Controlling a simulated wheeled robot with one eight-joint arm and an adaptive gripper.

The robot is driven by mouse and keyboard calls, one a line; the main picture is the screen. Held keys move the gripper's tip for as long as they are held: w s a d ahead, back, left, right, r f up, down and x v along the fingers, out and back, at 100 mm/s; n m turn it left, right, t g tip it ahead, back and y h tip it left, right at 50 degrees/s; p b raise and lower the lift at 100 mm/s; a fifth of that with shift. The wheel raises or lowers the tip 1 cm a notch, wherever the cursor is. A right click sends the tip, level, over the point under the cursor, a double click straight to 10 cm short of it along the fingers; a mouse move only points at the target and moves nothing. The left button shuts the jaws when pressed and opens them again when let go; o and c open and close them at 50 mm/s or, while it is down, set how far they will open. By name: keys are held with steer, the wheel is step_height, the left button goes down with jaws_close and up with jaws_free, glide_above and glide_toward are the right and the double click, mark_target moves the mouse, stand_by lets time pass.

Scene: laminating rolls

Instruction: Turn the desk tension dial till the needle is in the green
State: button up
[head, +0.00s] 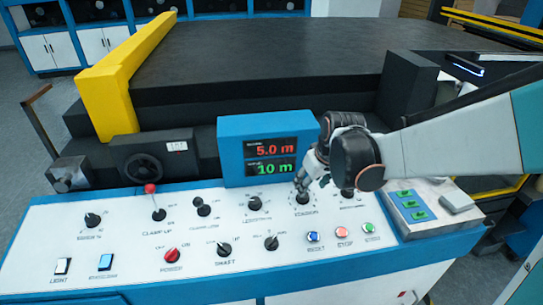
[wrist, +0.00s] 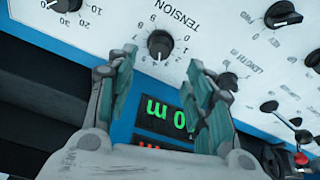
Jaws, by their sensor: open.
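The tension dial (head: 303,199) is a black knob on the white sloped desk, below and right of the blue display box. In the wrist view the same tension dial (wrist: 160,43) shows with a ring of numbers and the word TENSION beside it. My gripper (head: 301,186) is just above the dial in the head view and partly covers it. In the wrist view my gripper (wrist: 160,72) is open, with its two teal-padded fingers apart and the dial between and beyond their tips. No object is between the fingers. I cannot make out a needle or a green band.
The display box (head: 268,180) reads 5.0 m in red and 10 m in green. Other black knobs (head: 255,203) stand close on both sides of the dial. Blue, red and green buttons (head: 343,232) sit below it. A red-topped lever (head: 152,190) stands at left.

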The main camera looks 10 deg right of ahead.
steer(key=b+x, duration=0.2)
steer(key=x, duration=0.6)
steer(key=c, duration=1.1)
